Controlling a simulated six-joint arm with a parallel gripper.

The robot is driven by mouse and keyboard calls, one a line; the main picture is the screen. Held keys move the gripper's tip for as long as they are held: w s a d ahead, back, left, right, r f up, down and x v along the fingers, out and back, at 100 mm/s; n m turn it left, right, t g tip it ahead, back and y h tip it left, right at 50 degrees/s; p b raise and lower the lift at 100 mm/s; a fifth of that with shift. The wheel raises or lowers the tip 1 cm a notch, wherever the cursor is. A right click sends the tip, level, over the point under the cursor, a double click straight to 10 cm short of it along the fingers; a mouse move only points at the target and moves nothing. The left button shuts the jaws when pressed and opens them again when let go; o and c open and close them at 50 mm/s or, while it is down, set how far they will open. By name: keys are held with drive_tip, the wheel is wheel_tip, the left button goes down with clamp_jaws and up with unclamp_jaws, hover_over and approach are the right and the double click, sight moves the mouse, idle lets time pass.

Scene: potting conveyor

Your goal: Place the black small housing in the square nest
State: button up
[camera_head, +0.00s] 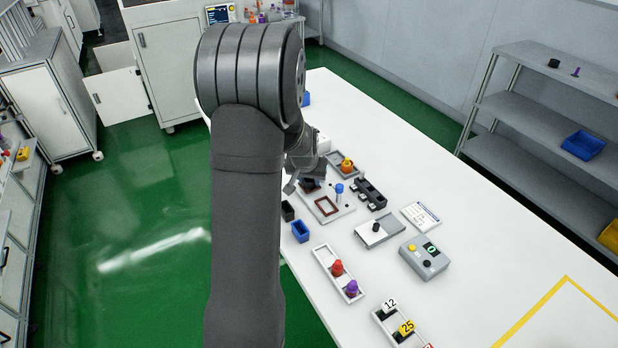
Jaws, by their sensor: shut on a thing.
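My gripper (305,183) is beyond my arm, low over the grey fixture plate (345,211), and is shut on a small dark thing. What shows of it fits the black small housing (311,185), but the gripper hides most of it. A square nest with a brown-red outline (326,206) lies on the plate, just in front of the gripper, and looks empty. A blue-topped peg (339,189) stands on the plate to the right of the gripper. I cannot tell whether the held thing touches the plate.
A small black box (288,210) and a blue bin (300,231) stand left of the plate. A tray with an orange piece (347,166), a black block (371,193), and a grey block (380,231) are close by. A tray with red and purple pieces (329,261) lies nearer.

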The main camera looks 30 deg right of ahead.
drive_tip(key=shift+s+f, duration=0.1)
drive_tip(key=shift+f, duration=0.2)
drive_tip(key=shift+s+a+f, duration=0.1)
drive_tip(key=shift+a+f, duration=0.05)
drive_tip(key=shift+f, duration=0.1)
drive_tip(key=o, duration=0.9)
drive_tip(key=shift+f, duration=0.1)
drive_tip(key=shift+o, duration=0.4)
drive_tip(key=shift+s+a+r, duration=0.1)
drive_tip(key=shift+r, duration=0.55)
drive_tip(key=shift+o, duration=0.6)
drive_tip(key=v, duration=1.7)
drive_tip(key=shift+d+r, duration=0.2)
drive_tip(key=x, duration=1.7)
drive_tip(key=shift+a, duration=0.15)
